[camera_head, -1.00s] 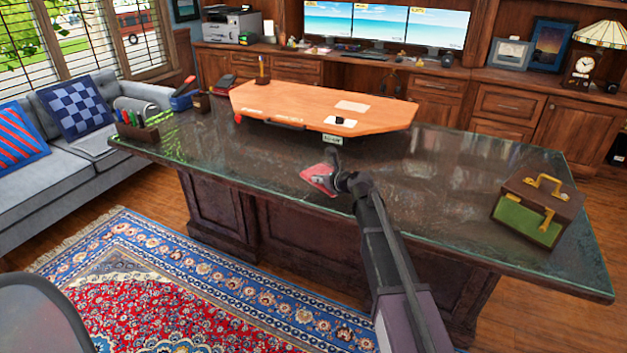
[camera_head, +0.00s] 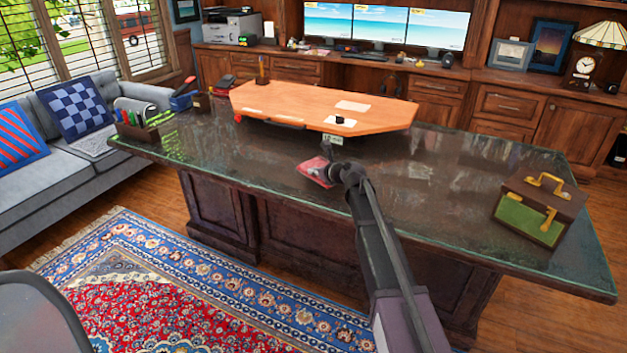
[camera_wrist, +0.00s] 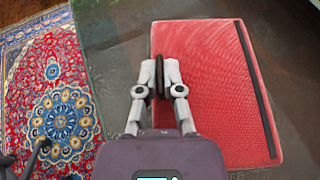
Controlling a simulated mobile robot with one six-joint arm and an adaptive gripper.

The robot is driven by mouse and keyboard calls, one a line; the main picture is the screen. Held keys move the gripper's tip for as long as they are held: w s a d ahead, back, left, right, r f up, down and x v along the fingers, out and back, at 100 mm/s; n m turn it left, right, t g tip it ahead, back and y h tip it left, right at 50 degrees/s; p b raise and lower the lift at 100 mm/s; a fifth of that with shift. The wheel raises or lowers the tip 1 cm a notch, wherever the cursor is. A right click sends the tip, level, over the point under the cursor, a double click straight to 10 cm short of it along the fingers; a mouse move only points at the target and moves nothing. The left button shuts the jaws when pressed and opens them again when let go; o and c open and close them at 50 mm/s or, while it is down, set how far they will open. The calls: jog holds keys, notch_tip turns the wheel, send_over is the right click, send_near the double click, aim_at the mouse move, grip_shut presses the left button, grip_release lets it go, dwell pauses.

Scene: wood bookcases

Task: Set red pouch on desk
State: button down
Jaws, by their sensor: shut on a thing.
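The red pouch (camera_head: 314,168) is at the front edge of the dark glass-topped desk (camera_head: 440,185), in the middle of the head view. In the wrist view the red pouch (camera_wrist: 212,85) shows its flat textured face and a dark strip along one side. My gripper (camera_head: 328,172) is at the pouch. In the wrist view my gripper (camera_wrist: 158,62) has its fingers closed together at the pouch's left edge, on a dark tab-like part. I cannot tell whether the pouch touches the desk top or hangs just above it.
A green and brown box (camera_head: 538,208) with a handle stands at the right. A pen holder (camera_head: 140,130) is at the left corner. The glass between pouch and box is clear.

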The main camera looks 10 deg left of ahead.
aim_at(311, 178)
jog(key=shift+f+b, duration=1.25)
jog(key=shift+f, duration=0.25)
jog(key=shift+f, duration=0.15)
jog(key=c, duration=0.8)
grip_release()
jog(key=shift+r, duration=0.25)
jog(key=p+v, duration=0.4)
jog(key=v, duration=0.8)
jog(key=shift+p, duration=0.3)
jog(key=shift+s+f, duration=0.1)
